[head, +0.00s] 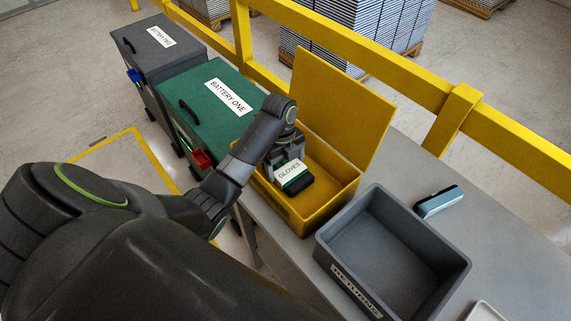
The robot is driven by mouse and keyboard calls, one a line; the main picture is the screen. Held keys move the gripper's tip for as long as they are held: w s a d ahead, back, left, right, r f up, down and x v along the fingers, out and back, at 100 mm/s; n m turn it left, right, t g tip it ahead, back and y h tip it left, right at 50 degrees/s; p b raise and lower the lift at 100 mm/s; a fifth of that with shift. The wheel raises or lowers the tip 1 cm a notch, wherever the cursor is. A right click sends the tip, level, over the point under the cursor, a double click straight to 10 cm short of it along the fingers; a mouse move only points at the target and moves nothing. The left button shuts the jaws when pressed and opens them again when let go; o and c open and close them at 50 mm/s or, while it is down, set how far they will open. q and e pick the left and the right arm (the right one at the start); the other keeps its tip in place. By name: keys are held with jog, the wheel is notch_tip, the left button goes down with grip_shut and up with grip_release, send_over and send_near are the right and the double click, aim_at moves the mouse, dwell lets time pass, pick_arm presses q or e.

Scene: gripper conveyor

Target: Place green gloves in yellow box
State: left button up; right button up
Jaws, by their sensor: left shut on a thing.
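The gloves (294,178) are a small dark and green pack with a white label reading GLOVES. My left gripper (287,158) is shut on the pack and holds it over the opening of the yellow box (334,203). The pack is within the box's outline in the head view; I cannot tell whether it touches the box floor. The box stands on a grey table with its yellow lid (345,105) raised at the back. My arm hides the box's left part. My right gripper is not in view.
An empty grey bin (392,250) labelled RETURNS stands right of the yellow box on the grey table (410,160). A blue-grey case (438,201) lies behind it. A green-topped cart (209,107) labelled BATTERY ONE and a grey cart (156,50) stand left. A yellow rail (400,80) runs behind.

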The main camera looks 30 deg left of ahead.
aim_at(284, 165)
pick_arm(q)
jog(key=shift+f, duration=0.2)
jog(key=o, duration=0.9)
jog(key=shift+o, duration=0.2)
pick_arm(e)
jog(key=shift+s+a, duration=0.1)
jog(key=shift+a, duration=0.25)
pick_arm(q)
jog(key=shift+r, duration=0.1)
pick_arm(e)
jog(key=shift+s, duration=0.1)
pick_arm(q)
jog(key=shift+w+r, duration=0.1)
jog(key=shift+r, duration=0.15)
jog(key=r, duration=0.3)
jog(key=r+p, duration=0.1)
jog(key=r, duration=0.1)
jog(key=shift+w+a+r, duration=0.15)
jog(key=shift+a+r, duration=0.05)
jog(key=shift+a, duration=0.15)
notch_tip(284, 165, up, 6)
jog(key=p, duration=0.6)
jog(key=shift+a, duration=0.35)
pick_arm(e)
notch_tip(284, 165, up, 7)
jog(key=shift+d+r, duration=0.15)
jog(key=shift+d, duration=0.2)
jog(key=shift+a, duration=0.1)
